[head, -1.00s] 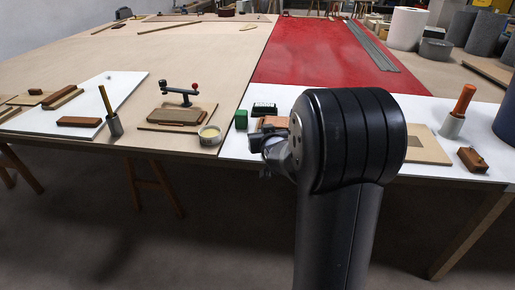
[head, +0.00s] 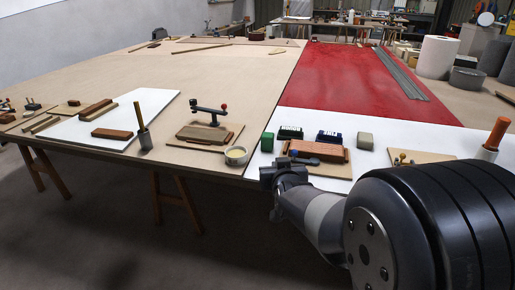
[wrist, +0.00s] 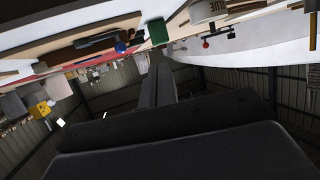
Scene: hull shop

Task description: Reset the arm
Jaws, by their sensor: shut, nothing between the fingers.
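My gripper (head: 283,172) is in the head view, low at the near edge of the white board on the table, in front of the reddish-brown block. It is shut and empty. My arm runs from it to the lower right and covers part of the near right table edge. In the wrist view my gripper (wrist: 160,62) points at the table side, which appears tilted at the top of the picture. The fingers are small and dark there. No object touches the gripper that I can make out.
Close by stand a green block (head: 267,142), a reddish-brown block (head: 316,151), a grey-tan block (head: 366,140) and a cup (head: 236,155). A clamp-like tool (head: 210,112) stands left of them. An orange-handled tool (head: 493,138) is at right. The floor in front of the table is clear.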

